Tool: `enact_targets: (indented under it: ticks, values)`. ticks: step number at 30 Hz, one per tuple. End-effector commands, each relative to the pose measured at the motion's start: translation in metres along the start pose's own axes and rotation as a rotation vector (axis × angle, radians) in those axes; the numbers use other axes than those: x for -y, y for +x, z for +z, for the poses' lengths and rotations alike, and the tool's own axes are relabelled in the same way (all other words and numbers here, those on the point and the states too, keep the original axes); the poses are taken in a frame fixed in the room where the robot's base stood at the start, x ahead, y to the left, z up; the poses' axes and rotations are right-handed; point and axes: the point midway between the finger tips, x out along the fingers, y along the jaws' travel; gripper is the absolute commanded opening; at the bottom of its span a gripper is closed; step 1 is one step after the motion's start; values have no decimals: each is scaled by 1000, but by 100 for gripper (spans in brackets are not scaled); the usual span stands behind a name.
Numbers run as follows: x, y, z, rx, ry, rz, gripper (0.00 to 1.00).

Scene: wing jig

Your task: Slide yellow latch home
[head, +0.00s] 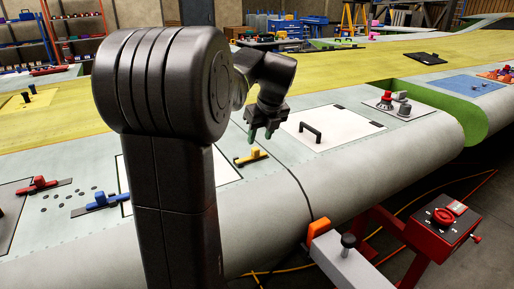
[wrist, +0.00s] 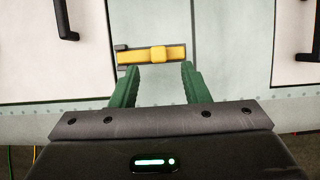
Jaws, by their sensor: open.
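The yellow latch (head: 252,157) lies on the grey wing surface between two white panels. In the wrist view it is a flat yellow bar with a raised knob (wrist: 158,54), and a dark bracket (wrist: 121,55) shows at its left end. My gripper (head: 262,136) is above the latch in the head view, with its green fingers pointing down. In the wrist view the open fingers (wrist: 157,72) are apart, with nothing between them, and their tips show just below the latch's image. I cannot tell the exact height gap.
A white panel with a black handle (head: 310,132) lies to the right of the latch. Red (head: 38,184) and blue (head: 101,199) latches sit to the left. A red box with a rotary switch (head: 440,220) stands in front of the wing. My arm hides part of the left panel.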

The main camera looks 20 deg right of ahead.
Motion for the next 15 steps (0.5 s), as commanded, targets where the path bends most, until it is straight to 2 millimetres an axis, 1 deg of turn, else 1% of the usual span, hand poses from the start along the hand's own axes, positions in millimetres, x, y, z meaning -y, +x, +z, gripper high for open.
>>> enact_targets:
  ticks: [1,6,10,15]
  values:
    - [-1,12,-1,-3,0,3,42]
    - [0,40,0,-2,0,2,42]
    - [0,52,0,-1,0,1,42]
    - [0,58,0,0,0,0,42]
